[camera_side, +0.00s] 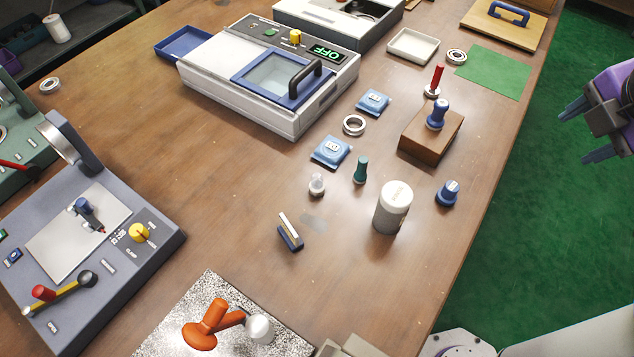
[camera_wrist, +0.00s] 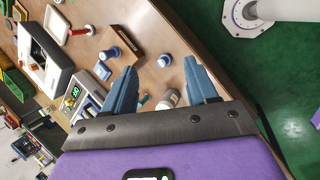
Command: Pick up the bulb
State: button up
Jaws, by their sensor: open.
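A small clear and whitish bulb-like piece (camera_side: 317,184) stands on the wooden table in the side view, left of a teal peg (camera_side: 360,170). I take it to be the bulb; I cannot make it out in the wrist view, where a finger may hide it. My gripper (camera_side: 585,132) is at the right of the side view, beyond the table's right edge and well away from the bulb. Its two blue fingers are spread apart, with nothing between them. They also show in the wrist view (camera_wrist: 160,70).
A white cylinder (camera_side: 393,207), a blue knob (camera_side: 447,193) and a wooden block with a blue-handled stamp (camera_side: 431,133) stand between gripper and bulb. A blue-and-white clip (camera_side: 290,232) lies nearby. An orange lamp-like piece with a white ball (camera_side: 260,329) is on a speckled mat.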

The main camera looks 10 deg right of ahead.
jog(key=w+a+n+t, duration=0.3)
jog(key=a+n, duration=0.2)
jog(key=a, duration=0.3)
jog(key=w+a+n+t, duration=0.3)
jog(key=a+n, duration=0.2)
jog(key=a, duration=0.3)
jog(key=s+a+n+t+y, duration=0.3)
jog(key=a+n+y, duration=0.35)
jog(key=a, duration=0.85)
jog(key=n+h, duration=0.2)
send_near(319, 184)
jog(key=x, duration=1.3)
jog(key=shift+c, duration=0.4)
grip_shut()
